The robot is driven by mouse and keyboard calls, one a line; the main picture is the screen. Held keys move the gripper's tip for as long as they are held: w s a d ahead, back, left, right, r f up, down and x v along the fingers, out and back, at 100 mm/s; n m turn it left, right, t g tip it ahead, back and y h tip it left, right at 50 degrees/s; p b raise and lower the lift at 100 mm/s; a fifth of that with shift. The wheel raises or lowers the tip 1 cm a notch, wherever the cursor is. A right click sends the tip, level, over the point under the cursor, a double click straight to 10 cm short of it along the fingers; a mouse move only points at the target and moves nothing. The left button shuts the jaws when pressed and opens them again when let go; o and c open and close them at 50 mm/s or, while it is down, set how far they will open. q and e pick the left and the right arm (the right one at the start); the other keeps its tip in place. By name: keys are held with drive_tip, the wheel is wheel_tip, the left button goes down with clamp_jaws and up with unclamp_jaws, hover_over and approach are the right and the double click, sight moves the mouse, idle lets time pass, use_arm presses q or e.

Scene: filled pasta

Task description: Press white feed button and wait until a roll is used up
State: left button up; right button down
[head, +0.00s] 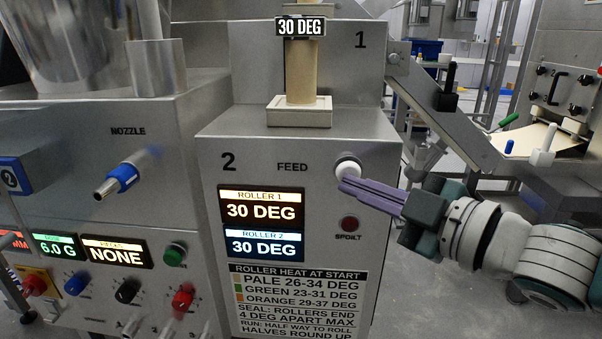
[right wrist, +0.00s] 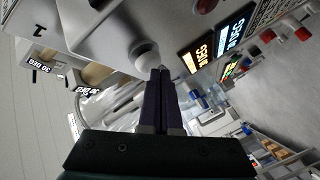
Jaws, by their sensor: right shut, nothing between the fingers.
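The white feed button (head: 348,168) sits on the front of the metal machine, right of the word FEED. My right gripper (head: 342,184) is shut and empty, its purple fingertips at the button's lower edge. In the right wrist view the fingers (right wrist: 158,74) are together just below the white button (right wrist: 146,56); they look to be touching it or very close. A beige roll (head: 302,72) stands upright in a square holder (head: 299,111) on top of the machine, tagged 30 DEG. My left gripper is not in view.
Roller displays (head: 262,222) both read 30 DEG. A dark red SPOILT light or button (head: 349,223) is below the feed button. A sloping metal chute (head: 436,100) is behind my right arm.

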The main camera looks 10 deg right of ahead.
drive_tip(key=shift+w+d, duration=0.1)
drive_tip(key=shift+w, duration=0.25)
idle(0.6)
drive_tip(key=shift+s+a+p, duration=0.2)
drive_tip(key=shift+s+p, duration=0.2)
drive_tip(key=shift+s, duration=0.4)
drive_tip(key=s+p, duration=0.1)
drive_tip(key=s, duration=0.1)
drive_tip(key=s+a+p, duration=0.1)
drive_tip(key=s+p, duration=0.1)
drive_tip(key=shift+s+a, duration=0.2)
drive_tip(key=shift+s, duration=0.2)
